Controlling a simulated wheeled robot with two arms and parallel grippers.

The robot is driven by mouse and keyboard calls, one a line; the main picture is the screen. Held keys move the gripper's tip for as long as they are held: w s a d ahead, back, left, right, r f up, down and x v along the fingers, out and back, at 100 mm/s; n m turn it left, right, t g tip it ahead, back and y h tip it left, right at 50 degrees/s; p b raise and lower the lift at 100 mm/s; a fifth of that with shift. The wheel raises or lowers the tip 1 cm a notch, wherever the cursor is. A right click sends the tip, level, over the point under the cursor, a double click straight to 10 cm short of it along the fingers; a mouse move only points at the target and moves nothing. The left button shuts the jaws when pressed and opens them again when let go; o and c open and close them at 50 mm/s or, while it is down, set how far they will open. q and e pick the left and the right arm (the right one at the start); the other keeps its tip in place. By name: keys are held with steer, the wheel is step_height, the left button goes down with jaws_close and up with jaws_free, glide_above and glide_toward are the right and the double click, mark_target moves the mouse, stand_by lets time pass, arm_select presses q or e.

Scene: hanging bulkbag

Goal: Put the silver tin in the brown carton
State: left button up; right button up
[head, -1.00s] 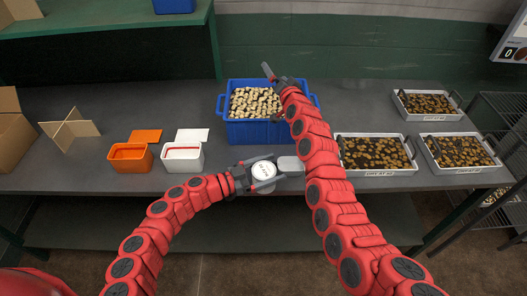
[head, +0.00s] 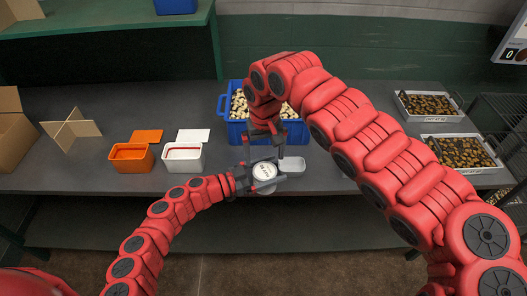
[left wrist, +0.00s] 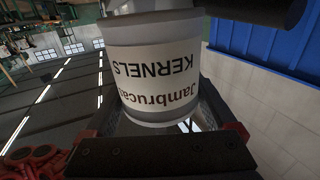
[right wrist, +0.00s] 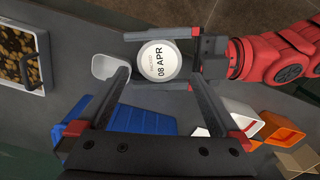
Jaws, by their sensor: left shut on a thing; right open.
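The silver tin (head: 264,171) has a white printed top and a label reading KERNELS, seen upside down in the left wrist view (left wrist: 158,75). My left gripper (head: 273,172) is shut on its sides and holds it in front of the blue crate. My right gripper (head: 265,146) points down, open and empty, above the tin. In the right wrist view the tin (right wrist: 158,60) shows beyond and between the fingertips (right wrist: 158,73), apart from them. The brown carton (head: 14,140) stands at the far left, cut by the picture's edge; its inside is hardly visible.
A blue crate (head: 237,133) of pale pieces stands behind the grippers. A small pale scoop-like dish (head: 293,166) is right of the tin. White box (head: 183,160), orange box (head: 131,159) and cardboard divider (head: 70,130) lie towards the carton. Trays (head: 465,167) stand right.

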mark_target(264, 179)
step_height(264, 179, down, 11)
steer(key=shift+f, duration=0.2)
stand_by(0.3)
steer(key=shift+a, duration=0.1)
steer(key=c, duration=1.1)
arm_select(q)
steer(key=o, duration=1.3)
steer(key=shift+c, duration=0.2)
arm_select(e)
steer(key=shift+c, duration=0.9)
